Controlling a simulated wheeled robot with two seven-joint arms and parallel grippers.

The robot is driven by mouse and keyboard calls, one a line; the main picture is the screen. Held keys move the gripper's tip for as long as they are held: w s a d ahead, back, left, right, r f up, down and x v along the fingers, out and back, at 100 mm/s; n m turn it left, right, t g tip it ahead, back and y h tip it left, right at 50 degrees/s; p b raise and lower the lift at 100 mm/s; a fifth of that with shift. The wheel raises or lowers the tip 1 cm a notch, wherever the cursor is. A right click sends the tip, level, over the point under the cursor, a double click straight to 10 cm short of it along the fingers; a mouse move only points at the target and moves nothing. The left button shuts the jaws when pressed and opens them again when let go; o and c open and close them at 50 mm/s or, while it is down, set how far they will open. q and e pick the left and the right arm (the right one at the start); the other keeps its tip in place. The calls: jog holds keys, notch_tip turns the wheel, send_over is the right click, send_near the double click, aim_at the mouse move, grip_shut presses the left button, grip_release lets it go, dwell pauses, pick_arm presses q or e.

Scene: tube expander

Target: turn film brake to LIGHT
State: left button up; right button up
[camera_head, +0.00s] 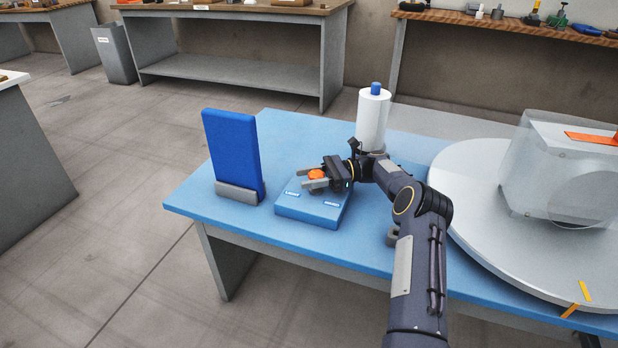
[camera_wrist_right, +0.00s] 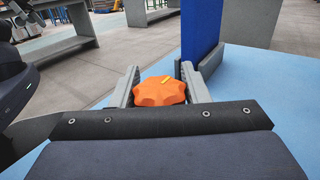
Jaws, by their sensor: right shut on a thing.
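The film brake is a blue box (camera_head: 308,212) on the blue table, with two small white labels on its top, one toward the left and one toward the right. Their wording is too small to read. An orange lobed knob (camera_head: 316,174) sits on the box. In the right wrist view the knob (camera_wrist_right: 161,91) has a yellow mark on its top near the far edge. My right gripper (camera_head: 314,178) is shut on the knob, one finger at each side of it. My left gripper is not in view.
A blue upright panel (camera_head: 232,150) in a grey foot stands left of the box. A white roll (camera_head: 372,120) stands behind my right wrist. A large round pale turntable (camera_head: 470,215) with a translucent wrapped load fills the table's right side.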

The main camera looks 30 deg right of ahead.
jog(key=o, duration=1)
jog(key=shift+c, duration=0.2)
jog(key=shift+d, duration=0.1)
jog(key=v, duration=0.5)
jog(key=shift+d+f, duration=0.15)
jog(key=shift+d, duration=0.1)
jog(key=shift+s+d+b, duration=0.2)
jog(key=shift+d+b, duration=0.35)
jog(key=shift+s+d, duration=0.2)
jog(key=shift+d, duration=0.25)
jog(key=shift+r, duration=0.2)
